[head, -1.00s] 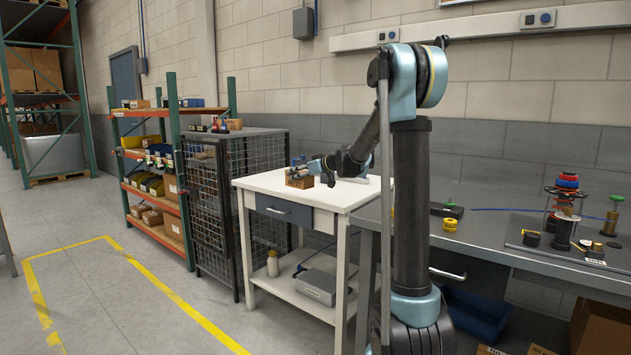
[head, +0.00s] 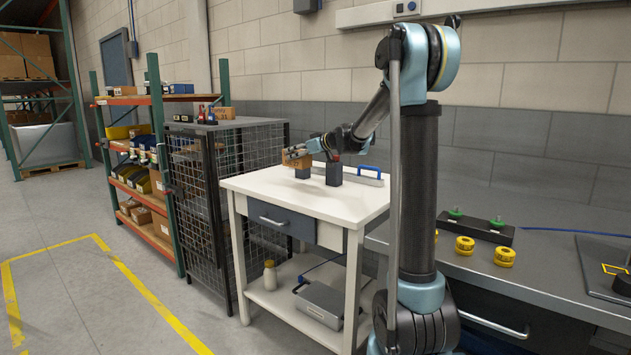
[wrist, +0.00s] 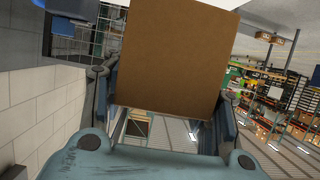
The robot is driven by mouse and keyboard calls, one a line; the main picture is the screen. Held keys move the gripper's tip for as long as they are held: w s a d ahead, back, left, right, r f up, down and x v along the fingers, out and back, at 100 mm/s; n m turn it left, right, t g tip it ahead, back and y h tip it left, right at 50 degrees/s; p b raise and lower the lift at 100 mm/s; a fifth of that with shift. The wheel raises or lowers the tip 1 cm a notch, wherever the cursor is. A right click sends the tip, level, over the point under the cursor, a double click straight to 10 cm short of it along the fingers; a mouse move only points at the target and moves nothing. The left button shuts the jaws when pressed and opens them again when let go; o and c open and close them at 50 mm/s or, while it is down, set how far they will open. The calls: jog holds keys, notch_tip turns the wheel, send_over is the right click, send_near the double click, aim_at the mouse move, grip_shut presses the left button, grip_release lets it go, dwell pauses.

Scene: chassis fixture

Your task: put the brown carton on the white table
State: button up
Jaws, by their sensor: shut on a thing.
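The brown carton (head: 296,160) is held at the far left part of the white table (head: 285,205), in front of the mesh cage. It looks raised above the tabletop, though the gap under it is hard to judge. My gripper (head: 312,150) is shut on the carton. In the wrist view the carton (wrist: 180,60) fills the upper middle, between the two fingers of my gripper (wrist: 165,100). Its underside is hidden.
Dark blocks (head: 334,174) stand on the white table near the carton. A long grey piece with a blue handle (head: 367,170) lies at the back. A mesh cage (head: 245,150) stands behind left. The table's front is clear. A grey bench (head: 470,262) adjoins right.

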notch_tip(320, 180, down, 10)
jog(key=shift+a+r, duration=0.1)
jog(key=shift+r, duration=0.1)
dwell(0.3)
jog(key=o, duration=1.6)
jog(key=shift+c, duration=0.2)
jog(key=v, duration=1.2)
